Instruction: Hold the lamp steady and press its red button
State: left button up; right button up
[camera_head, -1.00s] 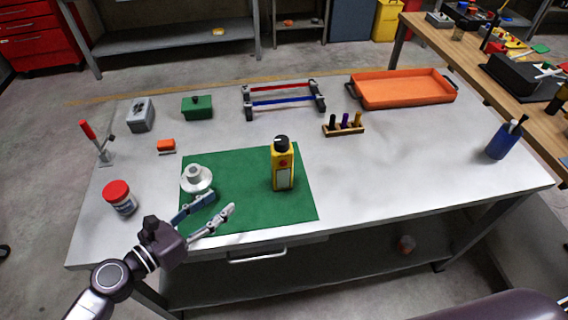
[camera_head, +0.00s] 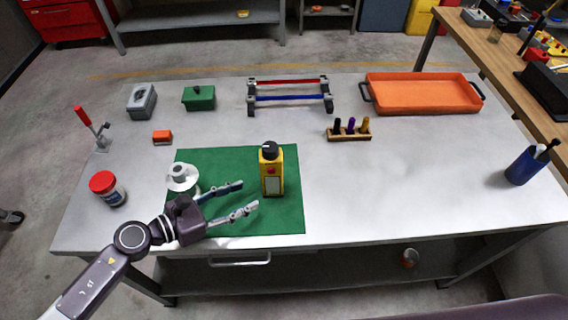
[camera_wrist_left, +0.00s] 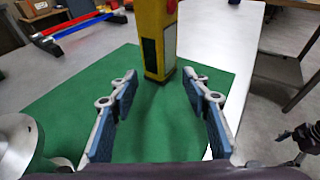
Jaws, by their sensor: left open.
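The lamp (camera_head: 272,172) is a yellow upright box with a black top. It stands on the green mat (camera_head: 220,220). A small red spot (camera_wrist_left: 171,5), likely the button, shows high on its side at the top of the left wrist view. My left gripper (camera_head: 248,195) is open, low over the mat, just left of and in front of the lamp. In the left wrist view, the lamp's lower body (camera_wrist_left: 155,45) stands beyond and between the open fingertips (camera_wrist_left: 160,78), with nothing gripped. A dark jointed part at that view's right edge may be my right gripper; its fingers are unclear.
A white flanged part (camera_head: 181,178) stands close behind my left wrist. A red-lidded jar (camera_head: 107,188) is farther left. A rack with red and blue bars (camera_head: 290,97), a peg holder (camera_head: 349,135) and an orange tray (camera_head: 423,93) are behind. The table right of the mat is clear.

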aim_at(269, 186)
pick_arm(q)
jog(key=shift+w+d+f, duration=0.1)
jog(key=shift+w+d, duration=0.1)
jog(key=shift+d, duration=0.1)
jog(key=shift+w+d, duration=0.15)
jog(key=shift+d, duration=0.1)
jog(key=x, duration=0.3)
jog(key=shift+w+d+f+p, duration=0.1)
jog(key=shift+w+d+p, duration=0.05)
jog(key=shift+p, duration=0.15)
jog(key=x, duration=0.2)
jog(key=shift+w+d+f, duration=0.1)
jog(key=shift+d+f, duration=0.1)
jog(key=shift+f, duration=0.05)
jog(key=shift+b+x, duration=0.35)
jog(key=shift+x, duration=0.55)
pick_arm(e)
jog(key=shift+s+a, duration=0.35)
jog(key=shift+a, duration=0.4)
pick_arm(q)
grip_shut()
